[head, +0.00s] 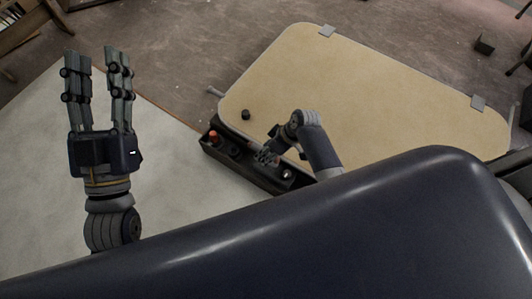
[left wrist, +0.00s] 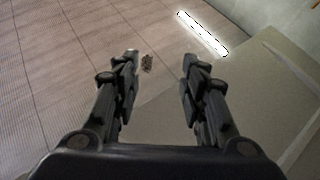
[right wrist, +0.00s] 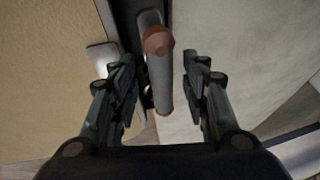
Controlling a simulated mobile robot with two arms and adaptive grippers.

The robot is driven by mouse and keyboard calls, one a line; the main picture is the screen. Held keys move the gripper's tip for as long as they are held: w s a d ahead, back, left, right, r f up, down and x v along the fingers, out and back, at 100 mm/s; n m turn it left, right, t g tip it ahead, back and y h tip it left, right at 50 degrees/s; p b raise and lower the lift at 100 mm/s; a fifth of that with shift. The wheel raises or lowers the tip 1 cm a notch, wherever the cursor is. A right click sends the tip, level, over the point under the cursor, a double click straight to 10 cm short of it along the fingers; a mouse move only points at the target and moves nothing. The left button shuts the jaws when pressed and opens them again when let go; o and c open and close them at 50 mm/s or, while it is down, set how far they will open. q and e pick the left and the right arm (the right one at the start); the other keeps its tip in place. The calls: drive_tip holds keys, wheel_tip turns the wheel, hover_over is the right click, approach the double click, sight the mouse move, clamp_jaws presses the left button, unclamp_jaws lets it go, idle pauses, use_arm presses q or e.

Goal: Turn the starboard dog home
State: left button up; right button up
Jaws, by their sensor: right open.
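A tan hatch panel (head: 350,85) lies in the middle and right of the head view. A grey lever with a red-brown end (right wrist: 160,65), apparently the dog handle, stands between the fingers of my right gripper (right wrist: 158,90) in the right wrist view. The fingers are open on either side, and I see a gap to each. In the head view the right gripper (head: 266,157) is small, over the panel's near edge, and hides what is under it. My left gripper (head: 98,52) is open and empty, raised at the left above the pale surface.
A dark tray (head: 245,173) along the panel's near edge holds an orange-red piece (head: 213,135) and dark parts. A grey stub (head: 215,91) juts from the panel's left corner. A dark block (head: 484,44) lies on the floor.

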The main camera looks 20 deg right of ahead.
drive_tip(key=shift+w+a+f, duration=0.1)
drive_tip(key=shift+a+f, duration=0.05)
drive_tip(key=shift+f, duration=0.35)
use_arm(q)
drive_tip(key=shift+s+a+r+t, duration=0.1)
drive_tip(key=shift+s+r+t, duration=0.7)
drive_tip(key=shift+r, duration=0.3)
use_arm(e)
clamp_jaws()
